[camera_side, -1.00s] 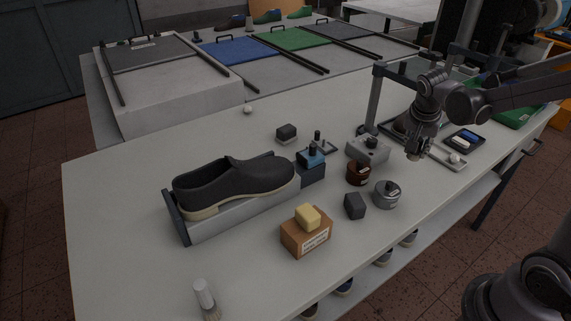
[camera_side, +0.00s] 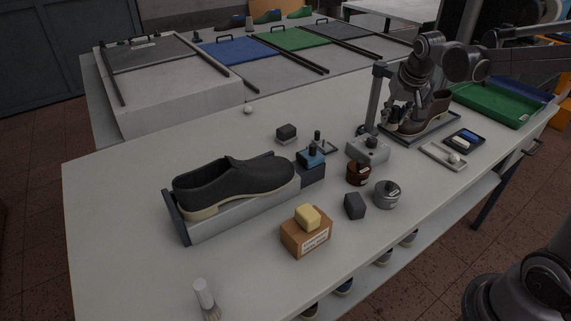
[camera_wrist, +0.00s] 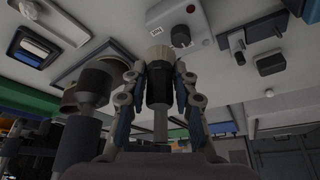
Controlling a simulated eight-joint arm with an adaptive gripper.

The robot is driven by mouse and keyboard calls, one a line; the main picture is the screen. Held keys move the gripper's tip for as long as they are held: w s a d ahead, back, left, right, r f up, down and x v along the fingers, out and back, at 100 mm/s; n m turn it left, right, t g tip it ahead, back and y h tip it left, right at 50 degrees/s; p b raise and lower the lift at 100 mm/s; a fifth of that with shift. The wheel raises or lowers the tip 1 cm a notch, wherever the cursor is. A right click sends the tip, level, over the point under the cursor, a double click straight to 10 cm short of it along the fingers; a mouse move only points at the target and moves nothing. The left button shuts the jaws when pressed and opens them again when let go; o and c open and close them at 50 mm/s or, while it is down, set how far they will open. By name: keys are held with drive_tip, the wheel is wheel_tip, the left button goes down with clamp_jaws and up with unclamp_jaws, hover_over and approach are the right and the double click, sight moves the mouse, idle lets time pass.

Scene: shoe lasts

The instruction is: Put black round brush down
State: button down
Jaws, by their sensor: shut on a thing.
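My gripper (camera_side: 391,124) is beside the grey post, at the left end of the tray with the brown shoe. In the wrist view my gripper (camera_wrist: 158,103) is shut on the black round brush (camera_wrist: 158,88), which shows as a dark cylinder with a paler, narrower end between the fingers. In the side view the brush is too small and dark to tell from the fingers. I cannot tell whether it touches the table.
The brown shoe (camera_side: 434,110) stands on a tray just right of my gripper. A grey box with a black knob (camera_side: 367,150) is in front. A grey post (camera_side: 375,97) rises close by. A dark shoe (camera_side: 235,183) sits on a stand at left. The front-left tabletop is mostly clear.

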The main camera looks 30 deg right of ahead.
drive_tip(key=w+a+n+y, duration=0.2)
drive_tip(key=w+a+n, duration=0.4)
drive_tip(key=w+a, duration=0.4)
drive_tip(key=w+a+n+y, duration=0.3)
drive_tip(key=w+a+n, duration=0.35)
drive_tip(key=a, duration=0.55)
drive_tip(key=w+a+f+n, duration=0.1)
drive_tip(key=a+f, duration=0.1)
drive_tip(key=a, duration=0.4)
drive_tip(key=w+a+f+n, duration=0.1)
drive_tip(key=w+a+f, duration=0.1)
drive_tip(key=a, duration=0.5)
drive_tip(key=w+a+f+n, duration=0.1)
drive_tip(key=w+a+f, duration=0.1)
drive_tip(key=a+f, duration=0.2)
drive_tip(key=shift+a+g+y, duration=0.3)
drive_tip(key=shift+a+y, duration=0.1)
drive_tip(key=shift+a, duration=0.85)
drive_tip(key=shift+a+f, duration=0.35)
drive_tip(key=shift+f, duration=1.85)
drive_tip(key=shift+f, duration=0.1)
drive_tip(key=c, duration=1.1)
unclamp_jaws()
drive_tip(key=shift+o, duration=0.2)
